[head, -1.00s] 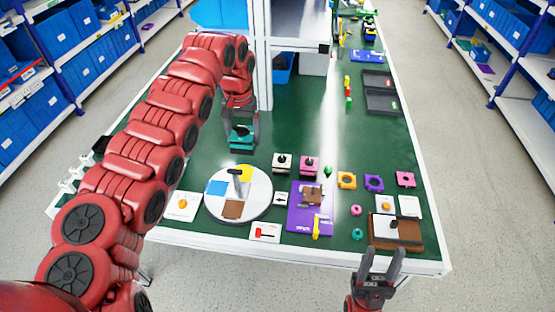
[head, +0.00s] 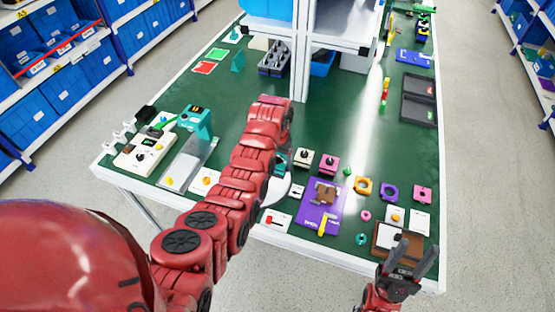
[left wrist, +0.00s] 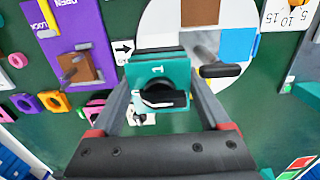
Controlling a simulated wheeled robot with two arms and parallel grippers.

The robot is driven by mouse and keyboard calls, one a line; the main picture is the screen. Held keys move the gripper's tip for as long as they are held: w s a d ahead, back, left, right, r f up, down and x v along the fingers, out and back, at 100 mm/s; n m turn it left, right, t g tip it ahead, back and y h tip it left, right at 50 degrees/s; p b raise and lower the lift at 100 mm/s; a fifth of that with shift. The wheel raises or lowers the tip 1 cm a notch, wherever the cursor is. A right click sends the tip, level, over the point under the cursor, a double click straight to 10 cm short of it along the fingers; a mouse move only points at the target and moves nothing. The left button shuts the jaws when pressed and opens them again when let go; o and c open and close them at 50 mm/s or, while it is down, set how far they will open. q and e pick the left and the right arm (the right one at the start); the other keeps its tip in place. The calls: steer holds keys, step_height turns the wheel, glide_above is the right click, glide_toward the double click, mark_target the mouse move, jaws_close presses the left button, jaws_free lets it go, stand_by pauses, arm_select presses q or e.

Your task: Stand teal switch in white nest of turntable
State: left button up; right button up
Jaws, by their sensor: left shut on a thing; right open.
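My left gripper (left wrist: 160,90) is shut on the teal switch (left wrist: 172,72), which has a black knob and a white mark. The left wrist view shows it in front of the white turntable (left wrist: 157,32). A brown sector (left wrist: 194,12), a blue sector (left wrist: 238,44) and a grey lever with a black handle (left wrist: 220,71) show on the turntable. The switch covers part of the disc, so I cannot tell its height or see the white nest clearly. In the head view my left arm hides most of the turntable (head: 285,190). My right gripper (head: 414,248) is open and empty.
A purple board (head: 316,216) lies right of the turntable. White and pink switches (head: 328,163) stand behind it. A brown tray (head: 386,238) is near my right gripper. A teal machine (head: 197,122) stands left. The green middle of the table is clear.

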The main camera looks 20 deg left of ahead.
arm_select(q)
steer(key=shift+f+b, duration=1.05)
steer(key=shift+f, duration=1.7)
steer(key=shift+f+b, duration=0.8)
steer(key=shift+f, duration=0.35)
steer(key=o, duration=1.1)
